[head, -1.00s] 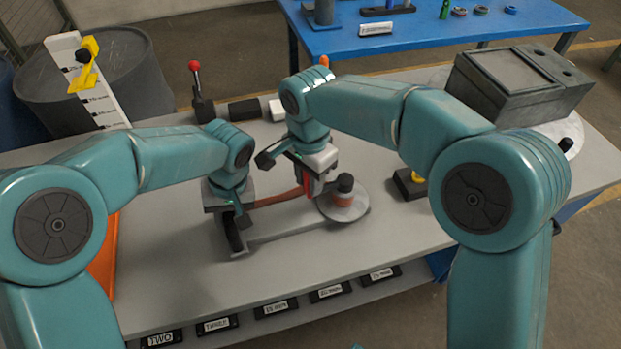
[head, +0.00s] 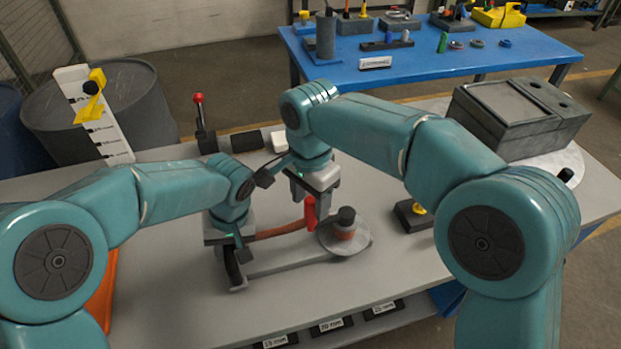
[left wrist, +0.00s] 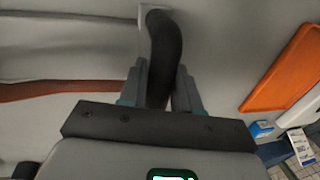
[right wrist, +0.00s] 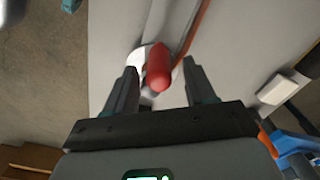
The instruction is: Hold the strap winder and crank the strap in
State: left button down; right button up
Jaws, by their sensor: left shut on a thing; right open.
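The strap winder has a long grey frame (head: 285,264) on the table, with a black grip (head: 231,266) at its left end. A round reel (head: 362,243) at its right end carries an orange-brown coil and a black knob. The orange-brown strap (head: 280,231) runs between the two ends. An upright red crank handle (head: 310,210) stands beside the reel. My left gripper (left wrist: 160,85) is shut around the black grip (left wrist: 165,45). My right gripper (right wrist: 160,80) is open just above the red handle (right wrist: 158,66), which shows between its fingers in the right wrist view, not clasped.
A black block with a yellow part (head: 414,216) stands right of the reel. A dark grey box (head: 520,115) is at the back right. A red-knobbed lever (head: 199,115) and a small white block (head: 279,140) are behind. An orange panel (left wrist: 285,75) lies left of the winder.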

notch_tip(320, 180, up, 8)
jog(key=shift+r, duration=0.15)
jog(key=shift+c, duration=0.4)
